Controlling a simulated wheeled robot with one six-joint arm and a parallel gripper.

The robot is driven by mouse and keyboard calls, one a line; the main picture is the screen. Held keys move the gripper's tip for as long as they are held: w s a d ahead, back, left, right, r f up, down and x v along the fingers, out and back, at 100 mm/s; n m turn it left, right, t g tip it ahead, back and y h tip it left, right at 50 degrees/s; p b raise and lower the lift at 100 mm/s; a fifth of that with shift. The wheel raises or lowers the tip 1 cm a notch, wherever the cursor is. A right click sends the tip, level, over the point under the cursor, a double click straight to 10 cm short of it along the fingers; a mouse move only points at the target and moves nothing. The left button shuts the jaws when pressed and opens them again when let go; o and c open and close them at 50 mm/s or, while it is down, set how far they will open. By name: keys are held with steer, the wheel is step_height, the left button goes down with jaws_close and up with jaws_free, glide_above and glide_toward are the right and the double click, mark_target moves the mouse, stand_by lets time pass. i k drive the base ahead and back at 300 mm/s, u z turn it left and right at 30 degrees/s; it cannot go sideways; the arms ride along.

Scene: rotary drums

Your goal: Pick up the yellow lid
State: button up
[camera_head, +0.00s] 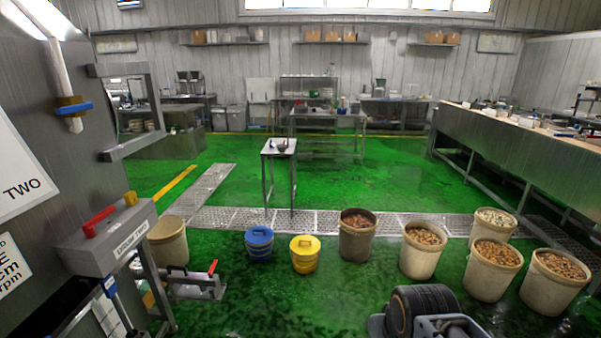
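The yellow lid (305,243) is a round disc with a raised handle on its upper face. It tops a short yellow stack on the green floor, near the middle of the head view. The lower pieces look like more yellow lids, but they are too small to tell for sure. Nothing covers the top lid. I cannot make out my gripper in this view, so its place relative to the lid and its opening do not show.
A similar blue stack (259,243) stands just left, and a filled tub (357,238) just right. More filled tubs (424,255) stand farther right. A small metal table (279,148) stands behind. A grey machine (107,238) fills the left. Green floor in front of the lid is clear.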

mark_target(304, 245)
steer(key=i, duration=3.7)
steer(key=u, duration=0.85)
